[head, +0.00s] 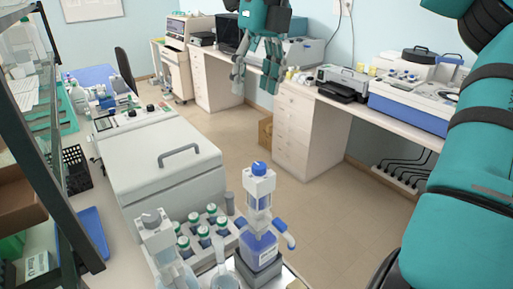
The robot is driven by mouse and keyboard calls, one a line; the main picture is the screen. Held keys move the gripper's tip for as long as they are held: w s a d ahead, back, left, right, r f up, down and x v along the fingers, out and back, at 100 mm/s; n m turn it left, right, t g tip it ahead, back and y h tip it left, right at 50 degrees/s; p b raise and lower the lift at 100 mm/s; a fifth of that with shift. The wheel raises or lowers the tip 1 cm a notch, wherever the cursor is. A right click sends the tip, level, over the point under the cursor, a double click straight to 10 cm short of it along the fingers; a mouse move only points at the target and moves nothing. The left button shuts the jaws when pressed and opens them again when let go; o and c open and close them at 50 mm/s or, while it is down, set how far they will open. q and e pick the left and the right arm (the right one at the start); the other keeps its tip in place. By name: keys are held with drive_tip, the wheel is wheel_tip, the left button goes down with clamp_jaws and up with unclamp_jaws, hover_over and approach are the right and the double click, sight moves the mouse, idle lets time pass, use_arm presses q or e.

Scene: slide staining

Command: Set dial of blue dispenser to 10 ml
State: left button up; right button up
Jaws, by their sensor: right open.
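The blue dispenser (259,187) stands at the bottom centre of the head view. It has a white upper body, a blue top knob (259,168), a blue side spout and a bottle of blue liquid (260,246). Its dial reading is too small to tell. My right gripper (254,80) hangs at the top centre with its grey fingers apart and nothing between them. It is well away from the dispenser and appears above it in the picture. My left gripper is not in view.
A second dispenser with a grey top (157,226) stands left of the blue one. Several green-capped bottles (205,232) sit in a rack between and behind them. A large grey lidded machine (160,165) is behind on the left. A dark shelf frame (45,160) borders the left side.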

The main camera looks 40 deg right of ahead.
sight(258, 164)
drive_tip(key=shift+g+h, duration=0.3)
drive_tip(key=shift+h, duration=0.4)
drive_tip(key=f+p, duration=0.1)
drive_tip(key=f, duration=0.4)
drive_tip(key=s+f+p, duration=0.1)
drive_tip(key=f+p, duration=0.1)
drive_tip(key=f, duration=0.3)
drive_tip(key=f+p, duration=0.1)
drive_tip(key=f, duration=0.5)
drive_tip(key=shift+s+a+f, duration=0.1)
drive_tip(key=shift+s+a, duration=0.15)
drive_tip(key=shift+a, duration=0.15)
clamp_jaws()
